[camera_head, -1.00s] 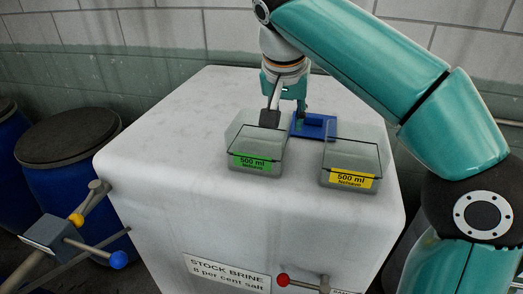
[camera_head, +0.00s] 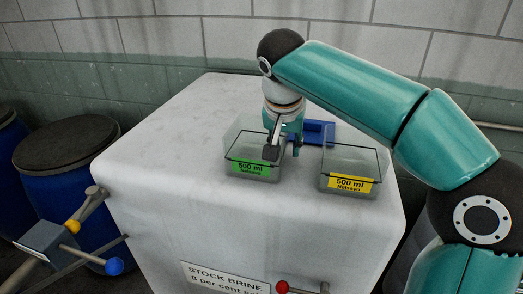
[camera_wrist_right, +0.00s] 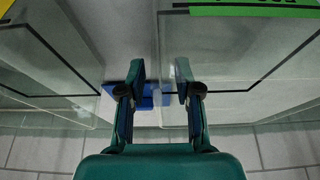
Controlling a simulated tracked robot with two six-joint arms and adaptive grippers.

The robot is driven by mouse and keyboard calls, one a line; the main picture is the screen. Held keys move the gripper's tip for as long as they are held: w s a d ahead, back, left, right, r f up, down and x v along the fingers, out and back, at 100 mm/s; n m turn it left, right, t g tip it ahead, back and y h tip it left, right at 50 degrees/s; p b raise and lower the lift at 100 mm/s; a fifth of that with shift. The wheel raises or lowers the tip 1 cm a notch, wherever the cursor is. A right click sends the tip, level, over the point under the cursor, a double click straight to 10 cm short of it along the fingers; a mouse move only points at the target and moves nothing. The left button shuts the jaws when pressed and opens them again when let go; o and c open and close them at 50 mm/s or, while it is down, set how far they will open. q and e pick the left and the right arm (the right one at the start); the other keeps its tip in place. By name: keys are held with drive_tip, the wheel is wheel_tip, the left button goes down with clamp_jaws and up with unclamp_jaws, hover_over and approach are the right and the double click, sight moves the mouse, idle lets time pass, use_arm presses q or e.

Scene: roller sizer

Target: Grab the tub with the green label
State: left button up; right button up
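The tub with the green label (camera_head: 250,168) is a clear, open-topped box on the white block's top. A similar tub with a yellow label (camera_head: 348,184) stands to its right. My right gripper (camera_head: 284,150) is at the green tub's right side wall, with one finger over the tub's inside and the other just outside. In the right wrist view the fingers (camera_wrist_right: 160,85) are apart, with the green tub's wall (camera_wrist_right: 159,40) between them. I cannot tell whether either finger touches it. My left gripper is not in view.
A blue object (camera_head: 320,131) lies behind the tubs. The white block (camera_head: 165,150) has free room on its left. Blue drums (camera_head: 65,170) stand at the left. Rods with coloured knobs (camera_head: 75,228) are at the front left, and a tiled wall (camera_head: 190,35) is behind.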

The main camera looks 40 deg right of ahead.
drive_tip(key=shift+f, duration=0.25)
idle(0.3)
clamp_jaws()
